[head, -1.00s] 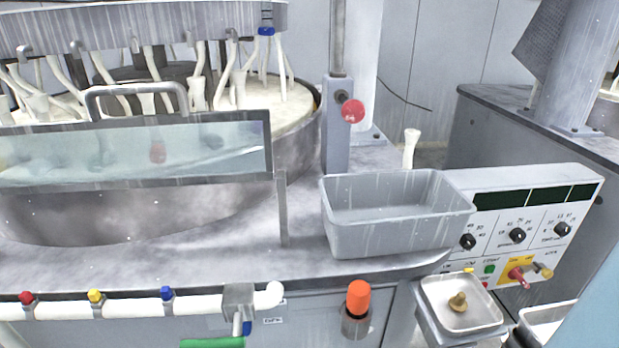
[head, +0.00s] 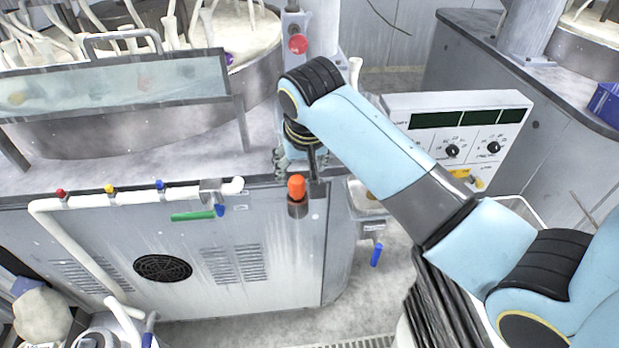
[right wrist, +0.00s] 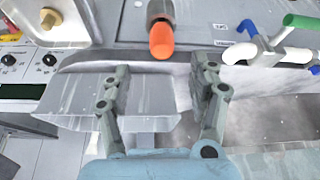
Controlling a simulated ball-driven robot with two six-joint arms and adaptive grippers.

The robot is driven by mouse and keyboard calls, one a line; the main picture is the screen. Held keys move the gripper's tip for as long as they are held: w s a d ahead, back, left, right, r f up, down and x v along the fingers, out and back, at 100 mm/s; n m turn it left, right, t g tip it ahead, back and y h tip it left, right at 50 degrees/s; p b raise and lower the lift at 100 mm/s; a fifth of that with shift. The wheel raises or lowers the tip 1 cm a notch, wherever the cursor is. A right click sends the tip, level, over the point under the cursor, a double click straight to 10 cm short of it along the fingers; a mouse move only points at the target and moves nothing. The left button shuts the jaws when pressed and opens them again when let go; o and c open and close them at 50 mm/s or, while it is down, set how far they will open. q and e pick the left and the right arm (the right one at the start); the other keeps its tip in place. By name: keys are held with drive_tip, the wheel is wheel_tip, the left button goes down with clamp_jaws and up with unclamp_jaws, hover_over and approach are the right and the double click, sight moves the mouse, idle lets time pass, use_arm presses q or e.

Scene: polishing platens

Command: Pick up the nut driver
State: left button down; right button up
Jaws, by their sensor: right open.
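The nut driver, seen as an orange handle (head: 297,187), stands upright in a dark round holder on the machine's front edge. Its shaft is hidden in the holder. In the right wrist view the orange handle (right wrist: 162,41) lies just beyond the fingertips, roughly between their lines. My right gripper (head: 298,166) is above the handle in the head view, fingers down. In the right wrist view its two fingers (right wrist: 162,68) are spread with nothing between them. My left gripper is not in view.
A grey bin (right wrist: 145,100) is close by the fingers. A white pipe (head: 120,197) with coloured valves runs left of the holder. A control panel (head: 465,110) with knobs stands to the right. A red knob (head: 298,44) on a post is behind.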

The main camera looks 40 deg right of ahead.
sight(297, 182)
drive_tip(key=x, duration=0.3)
drive_tip(key=shift+f, duration=0.15)
drive_tip(key=shift+d+f, duration=0.1)
drive_tip(key=shift+f, duration=0.45)
drive_tip(key=x, duration=0.4)
drive_tip(key=shift+w+f+p, duration=0.1)
drive_tip(key=shift+w+p, duration=0.2)
drive_tip(key=shift+p, duration=0.05)
drive_tip(key=shift+w+f, duration=0.15)
drive_tip(key=shift+f, duration=0.35)
drive_tip(key=shift+c, duration=0.7)
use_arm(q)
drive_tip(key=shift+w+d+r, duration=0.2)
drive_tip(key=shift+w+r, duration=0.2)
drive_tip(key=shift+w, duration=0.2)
use_arm(e)
clamp_jaws()
